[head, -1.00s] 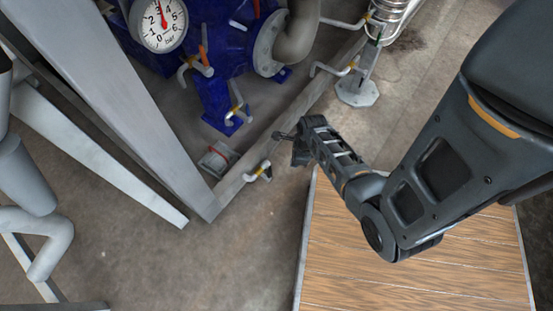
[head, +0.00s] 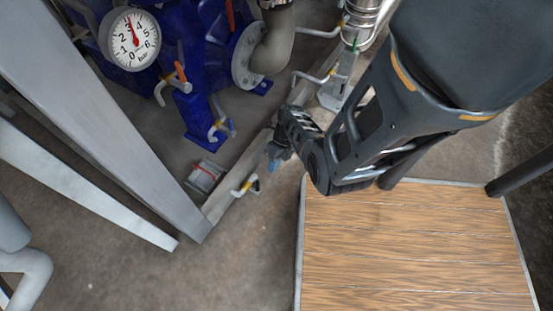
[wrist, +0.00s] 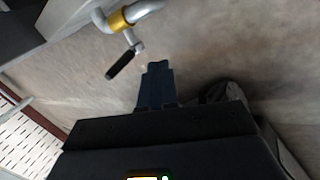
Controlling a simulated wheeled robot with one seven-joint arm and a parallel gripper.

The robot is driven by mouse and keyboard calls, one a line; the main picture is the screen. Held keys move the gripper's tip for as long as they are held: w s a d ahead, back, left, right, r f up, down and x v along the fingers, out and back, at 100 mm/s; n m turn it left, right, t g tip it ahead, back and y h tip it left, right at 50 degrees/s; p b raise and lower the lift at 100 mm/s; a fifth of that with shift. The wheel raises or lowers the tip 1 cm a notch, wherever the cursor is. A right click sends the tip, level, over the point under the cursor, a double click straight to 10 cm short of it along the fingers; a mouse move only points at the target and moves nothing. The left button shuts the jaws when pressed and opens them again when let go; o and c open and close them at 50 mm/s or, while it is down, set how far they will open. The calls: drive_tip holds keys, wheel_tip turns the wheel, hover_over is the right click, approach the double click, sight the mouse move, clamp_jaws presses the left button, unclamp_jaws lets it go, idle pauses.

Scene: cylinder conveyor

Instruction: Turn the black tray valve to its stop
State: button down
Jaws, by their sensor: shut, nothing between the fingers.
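The black tray valve has a black lever (wrist: 121,65) on a brass-yellow body fitted to a bent grey pipe, at the top left of the wrist view. In the head view, what appears to be the same valve (head: 244,185) sits at the lower end of the grey beam; its lever is too small to make out clearly. My gripper (wrist: 157,68) is shut and empty, its blue-black fingers pointing up the wrist view. It is right of the lever with a visible gap. In the head view my gripper (head: 272,163) is up and right of the valve.
Other small valves with bent pipes, such as one with a yellow band (head: 322,77), stand along the beam (head: 222,195). A blue pump (head: 180,60) with a gauge (head: 133,40) is behind. A wood-topped platform (head: 410,250) lies right. Bare floor is in front.

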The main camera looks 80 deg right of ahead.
sight(258, 187)
drive_tip(key=w+a, duration=0.1)
drive_tip(key=a, duration=0.1)
drive_tip(key=w+a+f, duration=0.1)
drive_tip(key=w, duration=0.1)
drive_tip(key=shift+a+f+b, duration=0.2)
drive_tip(key=shift+a+b, duration=0.2)
